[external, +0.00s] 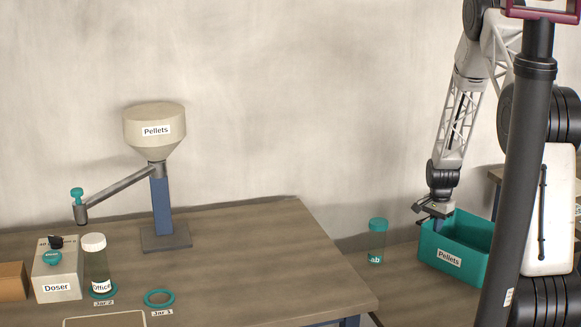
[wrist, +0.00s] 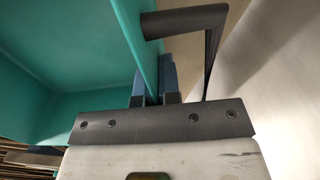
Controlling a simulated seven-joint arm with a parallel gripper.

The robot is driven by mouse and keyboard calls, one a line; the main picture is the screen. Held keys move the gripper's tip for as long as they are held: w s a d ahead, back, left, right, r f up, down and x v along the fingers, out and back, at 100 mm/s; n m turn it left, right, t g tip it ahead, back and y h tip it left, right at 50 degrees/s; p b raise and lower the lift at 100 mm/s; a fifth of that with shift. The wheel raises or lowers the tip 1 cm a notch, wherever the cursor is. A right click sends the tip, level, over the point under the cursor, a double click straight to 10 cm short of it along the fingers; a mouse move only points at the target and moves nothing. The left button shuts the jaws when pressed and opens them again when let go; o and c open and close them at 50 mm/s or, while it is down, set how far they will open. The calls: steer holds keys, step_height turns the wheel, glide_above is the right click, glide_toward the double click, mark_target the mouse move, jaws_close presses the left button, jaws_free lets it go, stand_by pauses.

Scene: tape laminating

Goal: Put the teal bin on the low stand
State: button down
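The teal bin (external: 468,261), labelled "Pellets", rests upright on a wooden surface at the right in the external view. Its teal wall and inside (wrist: 60,60) fill the left of the wrist view. My gripper (external: 438,222) is at the bin's left rim, pointing down. In the wrist view its two blue fingers (wrist: 155,85) are close together, one on each side of the bin's wall, and look shut on it. I cannot make out for certain which surface is the low stand.
A teal-lidded jar (external: 377,241) stands just left of the bin. On the main table (external: 260,262) are a pellet hopper (external: 154,127), a doser box (external: 58,276), a white-lidded jar (external: 96,266) and a teal ring (external: 159,298). The table's right part is clear. A dark post (external: 522,190) partly hides the right side.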

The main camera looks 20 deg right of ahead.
steer(key=shift+f, duration=0.15)
steer(key=shift+w+f, duration=0.1)
steer(key=shift+f, duration=1.6)
steer(key=c, duration=1.3)
jaws_free()
steer(key=shift+r, duration=6.1)
